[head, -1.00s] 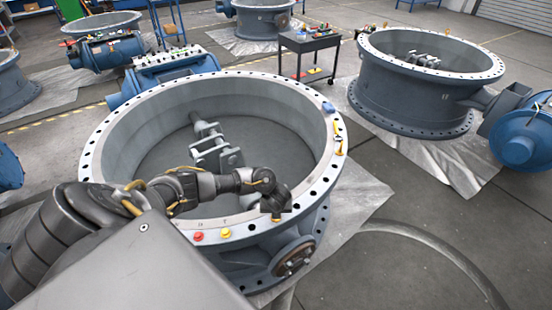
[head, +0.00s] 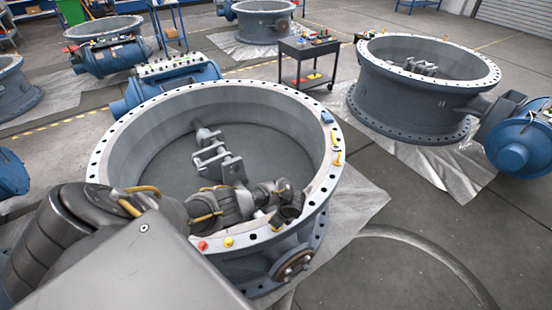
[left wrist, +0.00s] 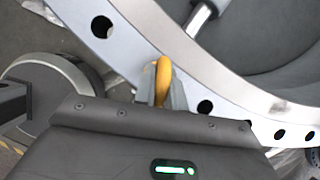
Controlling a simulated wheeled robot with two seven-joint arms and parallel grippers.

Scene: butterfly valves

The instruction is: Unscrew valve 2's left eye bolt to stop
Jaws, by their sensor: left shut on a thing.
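Valve 2 appears to be the big grey ring body (head: 104,150) in front of me in the head view, with bolt holes around its flange. My left gripper (head: 281,218) is over the near right part of this flange. In the left wrist view, a yellow eye bolt (left wrist: 163,72) stands between the fingers of my left gripper (left wrist: 161,88). The fingers are shut on its ring, over the pale flange (left wrist: 92,52). The bolt's shank is hidden by the fingers, so I cannot tell how far it is threaded in. My right gripper is out of view.
A red cap (head: 203,245) and a yellow cap (head: 229,241) sit on the near flange. A blue item (head: 327,118) and a yellow item (head: 337,157) are on the right flange. A second valve (head: 400,100) and a black cart (head: 308,62) stand behind. Hinge brackets (head: 215,160) are inside the ring.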

